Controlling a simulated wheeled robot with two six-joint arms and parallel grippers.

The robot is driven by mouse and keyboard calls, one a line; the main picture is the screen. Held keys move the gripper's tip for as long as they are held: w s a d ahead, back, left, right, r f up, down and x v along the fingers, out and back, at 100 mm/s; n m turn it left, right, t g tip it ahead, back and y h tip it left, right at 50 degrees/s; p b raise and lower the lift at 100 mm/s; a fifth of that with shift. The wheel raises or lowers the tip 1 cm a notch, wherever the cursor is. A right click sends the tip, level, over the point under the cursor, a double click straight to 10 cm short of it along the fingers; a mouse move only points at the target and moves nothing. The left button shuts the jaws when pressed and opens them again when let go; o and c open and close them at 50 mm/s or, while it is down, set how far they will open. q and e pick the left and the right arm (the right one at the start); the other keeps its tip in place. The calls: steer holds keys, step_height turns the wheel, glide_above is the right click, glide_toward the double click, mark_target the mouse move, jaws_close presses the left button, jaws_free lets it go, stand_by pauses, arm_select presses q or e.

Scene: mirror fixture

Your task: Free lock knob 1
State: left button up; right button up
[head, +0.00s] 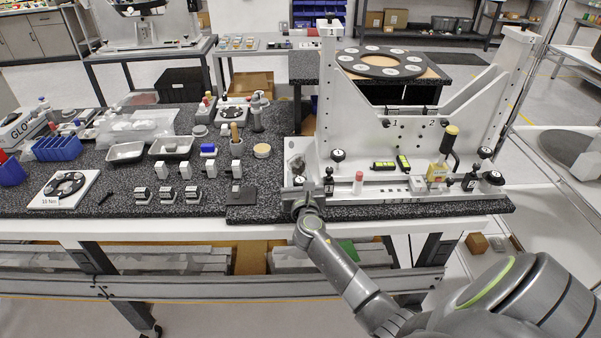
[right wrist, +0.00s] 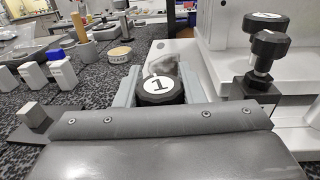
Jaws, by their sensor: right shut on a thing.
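Lock knob 1 (right wrist: 157,90) is a black round knob with a white disc marked "1". In the right wrist view it sits between the two grey fingers of my right gripper (right wrist: 158,86), which is shut on it. In the head view my right gripper (head: 301,191) is at the left front corner of the white mirror fixture (head: 375,152), and a small pale label (head: 299,180) shows by its fingers. The rest of the knob is hidden there. My left gripper does not show in either view.
Close to the right, a black-knobbed post (head: 328,180) stands on the fixture; it also shows in the right wrist view (right wrist: 264,60). A black knob (head: 338,155) sits behind it.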

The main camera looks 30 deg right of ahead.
steer(key=shift+a+n+t+y+p, duration=0.1)
steer(key=shift+n+t+y+p, duration=0.55)
steer(key=shift+n+y, duration=0.85)
steer(key=shift+a+y, duration=0.1)
steer(key=shift+y, duration=0.3)
steer(key=o, duration=1)
steer(key=shift+w, duration=0.1)
steer(key=v, duration=1.7)
steer(key=shift+s+f, duration=0.1)
steer(key=shift+s, duration=0.15)
steer(key=shift+c, duration=0.2)
